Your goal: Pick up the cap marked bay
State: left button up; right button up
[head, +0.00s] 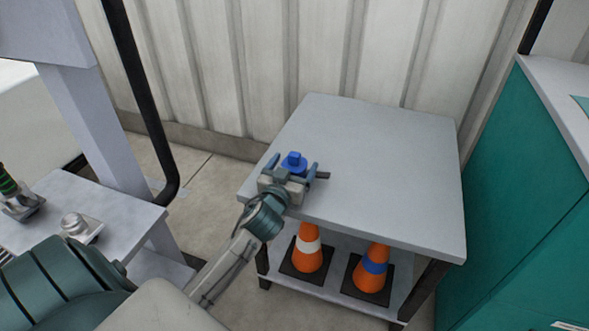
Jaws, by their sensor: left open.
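A small blue cap (293,161) with a raised block on top sits on the grey table top (380,150), near its front left corner. No marking on it can be read. My left gripper (292,166) is over that corner, open, with one finger to the left of the cap and one to the right. The gripper body hides the cap's near lower part, and I cannot tell whether the fingers touch it. My right gripper is not in view.
Two orange cones stand on the shelf below, one with a white band (308,244) and one with a blue band (375,263). A teal cabinet (510,190) stands at the right. A grey bench (130,215) with metal fittings is at the left. The rest of the table top is clear.

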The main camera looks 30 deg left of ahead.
pick_arm(q)
jog(key=shift+w+a+r, duration=0.1)
jog(key=shift+w, duration=0.35)
jog(key=c, duration=1.2)
jog(key=shift+o, duration=0.2)
